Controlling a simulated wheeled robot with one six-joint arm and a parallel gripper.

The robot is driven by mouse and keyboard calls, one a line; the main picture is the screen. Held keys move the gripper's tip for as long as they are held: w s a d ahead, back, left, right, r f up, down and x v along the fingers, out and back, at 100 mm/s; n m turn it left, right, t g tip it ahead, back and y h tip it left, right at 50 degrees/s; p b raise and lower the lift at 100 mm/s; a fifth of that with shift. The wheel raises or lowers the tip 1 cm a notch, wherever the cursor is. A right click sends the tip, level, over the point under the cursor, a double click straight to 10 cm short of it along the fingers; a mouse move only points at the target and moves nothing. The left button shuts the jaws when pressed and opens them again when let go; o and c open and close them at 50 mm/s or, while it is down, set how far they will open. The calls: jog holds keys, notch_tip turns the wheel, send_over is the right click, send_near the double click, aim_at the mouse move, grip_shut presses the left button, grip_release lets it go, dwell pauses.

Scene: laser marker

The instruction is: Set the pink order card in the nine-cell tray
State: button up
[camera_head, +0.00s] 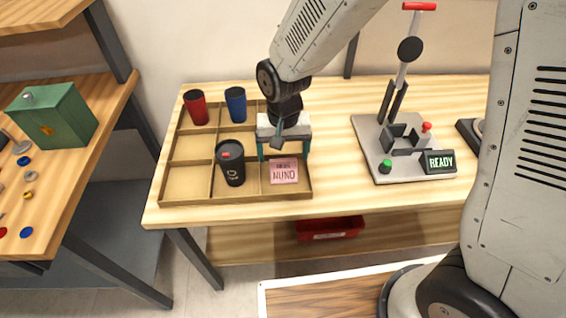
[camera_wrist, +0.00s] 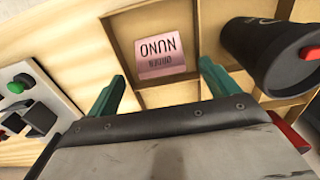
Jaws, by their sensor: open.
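The pink order card (camera_head: 284,171), lettered NUNO, lies in the front right cell of the wooden nine-cell tray (camera_head: 230,199). It also shows upside down in the wrist view (camera_wrist: 160,50), inside a cell's walls. My gripper (camera_head: 284,156) is open and empty, with its green fingers above the tray behind the card. In the wrist view its fingertips (camera_wrist: 162,70) are apart on either side, clear of the card. A black lidded cup (camera_head: 231,165) stands in the tray just left of the card.
A red cup (camera_head: 196,107) and a blue cup (camera_head: 236,105) stand in the tray's back row. The marking machine (camera_head: 404,140) with a READY display (camera_head: 440,162) stands to the right. A green box (camera_head: 52,117) sits on the left table. A red bin (camera_head: 330,228) is below.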

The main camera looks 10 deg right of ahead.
aim_at(283, 167)
jog(key=s+d+r, duration=0.3)
jog(key=d+r, duration=0.4)
jog(key=r, duration=0.6)
jog(key=s+d+r, duration=0.4)
jog(key=s+d, duration=0.3)
jog(key=s, duration=0.1)
jog(key=s+d+r+t, duration=0.1)
jog(key=s+d+r, duration=0.3)
jog(key=s, duration=0.5)
jog(key=shift+d+r, duration=0.25)
jog(key=shift+d, duration=1.1)
jog(key=shift+c, duration=0.4)
